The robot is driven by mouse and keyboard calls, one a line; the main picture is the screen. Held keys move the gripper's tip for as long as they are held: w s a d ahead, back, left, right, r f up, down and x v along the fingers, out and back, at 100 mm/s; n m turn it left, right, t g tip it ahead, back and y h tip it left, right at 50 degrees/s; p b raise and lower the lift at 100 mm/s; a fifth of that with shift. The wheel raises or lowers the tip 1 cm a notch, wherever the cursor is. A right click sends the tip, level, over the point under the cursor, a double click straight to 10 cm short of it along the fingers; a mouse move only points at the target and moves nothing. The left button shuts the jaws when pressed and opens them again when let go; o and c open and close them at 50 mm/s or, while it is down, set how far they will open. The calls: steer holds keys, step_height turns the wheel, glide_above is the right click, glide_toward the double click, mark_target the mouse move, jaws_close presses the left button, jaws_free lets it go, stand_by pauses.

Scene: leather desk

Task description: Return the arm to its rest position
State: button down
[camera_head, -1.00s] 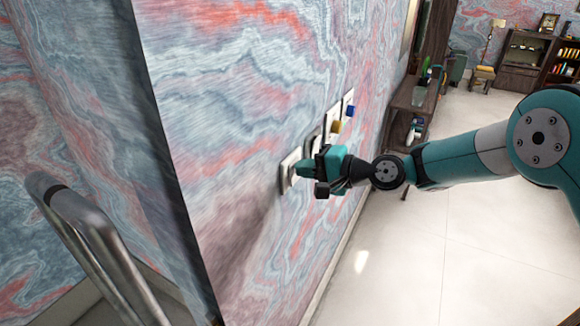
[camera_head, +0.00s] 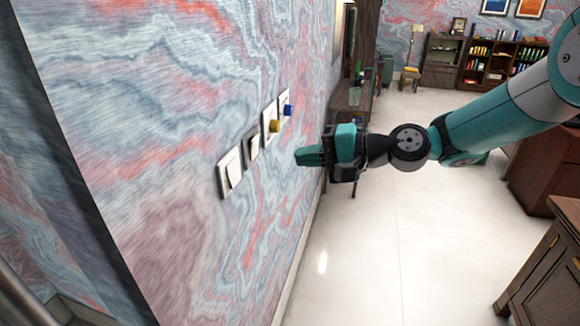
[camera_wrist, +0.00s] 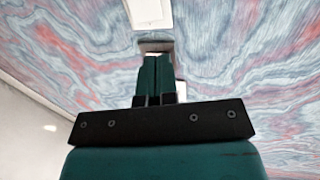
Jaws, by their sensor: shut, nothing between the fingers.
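My gripper (camera_head: 308,156) is shut and empty, its teal fingers pointing left toward the marbled wall. It is apart from the wall, to the right of the wall switches in the head view. My arm reaches in from the upper right. A white rocker switch (camera_head: 230,172) is the nearest plate on the wall. In the wrist view my shut fingers (camera_wrist: 155,75) point at the wall, with a pale switch plate (camera_wrist: 150,12) beyond them at the top.
Further along the wall are a dark-framed switch (camera_head: 252,145), a yellow knob (camera_head: 274,126) and a blue knob (camera_head: 288,110). A wooden console (camera_head: 350,98) stands beyond. Wooden cabinets (camera_head: 545,265) are at right. Pale floor (camera_head: 390,240) between is clear.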

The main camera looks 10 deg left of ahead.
steer(key=shift+d+r, duration=0.1)
steer(key=s+d+n+h, duration=0.4)
steer(key=s+d, duration=0.6)
steer(key=s, duration=0.3)
steer(key=s+d+n+g+h+b, duration=0.1)
steer(key=s+d+n+h, duration=0.3)
steer(key=s+d+h, duration=0.3)
steer(key=s+d, duration=0.4)
steer(key=s, duration=0.3)
steer(key=shift+s, duration=0.15)
steer(key=shift+a+r, duration=0.1)
